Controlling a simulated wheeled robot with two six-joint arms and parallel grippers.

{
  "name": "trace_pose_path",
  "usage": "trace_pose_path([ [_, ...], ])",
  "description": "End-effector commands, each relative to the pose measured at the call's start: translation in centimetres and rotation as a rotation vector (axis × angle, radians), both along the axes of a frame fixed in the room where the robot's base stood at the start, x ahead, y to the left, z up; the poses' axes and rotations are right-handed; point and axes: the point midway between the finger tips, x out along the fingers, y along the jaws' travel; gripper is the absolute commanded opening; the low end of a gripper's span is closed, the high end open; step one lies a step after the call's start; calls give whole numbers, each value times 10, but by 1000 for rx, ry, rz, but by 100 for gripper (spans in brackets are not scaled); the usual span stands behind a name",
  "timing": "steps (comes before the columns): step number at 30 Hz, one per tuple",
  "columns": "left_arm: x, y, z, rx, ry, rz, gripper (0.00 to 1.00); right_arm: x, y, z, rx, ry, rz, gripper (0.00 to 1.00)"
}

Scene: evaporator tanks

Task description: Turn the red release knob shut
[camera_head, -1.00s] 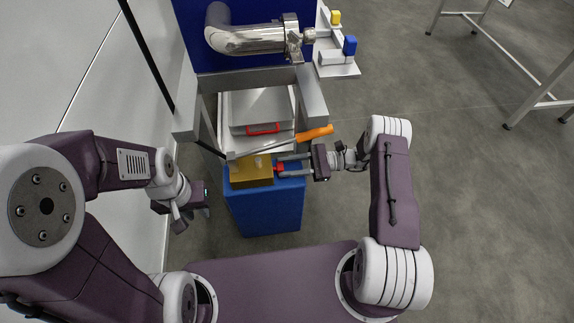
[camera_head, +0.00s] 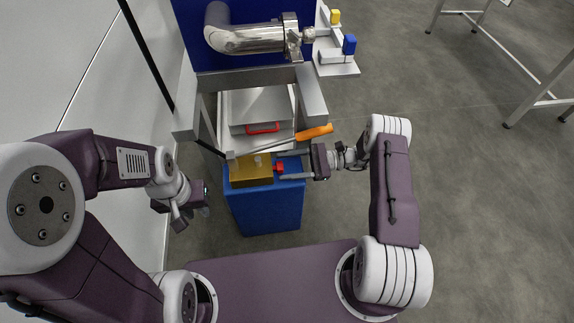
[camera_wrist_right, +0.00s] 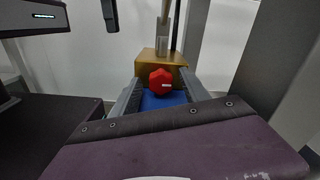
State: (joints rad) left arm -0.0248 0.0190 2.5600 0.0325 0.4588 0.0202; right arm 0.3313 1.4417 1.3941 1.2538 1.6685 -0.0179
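The red release knob (camera_head: 279,168) sticks out from the right side of a brass-coloured block (camera_head: 250,172) on top of a blue box (camera_head: 266,210). In the right wrist view the knob (camera_wrist_right: 161,81) faces the camera, in front of the brass block (camera_wrist_right: 160,64). My right gripper (camera_head: 280,166) is open, with one finger on each side of the knob; gaps show between the fingers and the knob. My left gripper (camera_head: 192,214) hangs at the left, away from the block; its fingers are too unclear to judge.
An orange-handled lever (camera_head: 314,132) lies just above my right gripper. A white tray with a red handle (camera_head: 263,128) is behind the block. A steel pipe (camera_head: 250,38) runs at the back. Open floor lies to the right.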

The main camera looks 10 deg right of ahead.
Motion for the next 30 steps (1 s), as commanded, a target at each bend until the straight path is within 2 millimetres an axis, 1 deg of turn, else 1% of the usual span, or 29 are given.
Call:
trace_pose_path([
  [2,0,0,1,0,0,0,25,0,-1,0,0,0,-1,53],
  [5,0,0,5,0,0,0,25,1,-13,2,0,-2,-4,53],
  [9,0,0,12,0,0,0,25,1,-45,2,0,-2,-6,53],
  [12,0,0,14,0,0,0,25,0,-66,1,-2,-2,-5,53],
  [15,0,0,14,0,0,0,25,1,-82,0,-1,-2,-3,53],
  [20,0,0,14,0,0,0,25,0,-91,0,0,0,-1,53],
  [30,0,0,14,0,0,0,25,0,-91,0,-3,0,1,53],
])
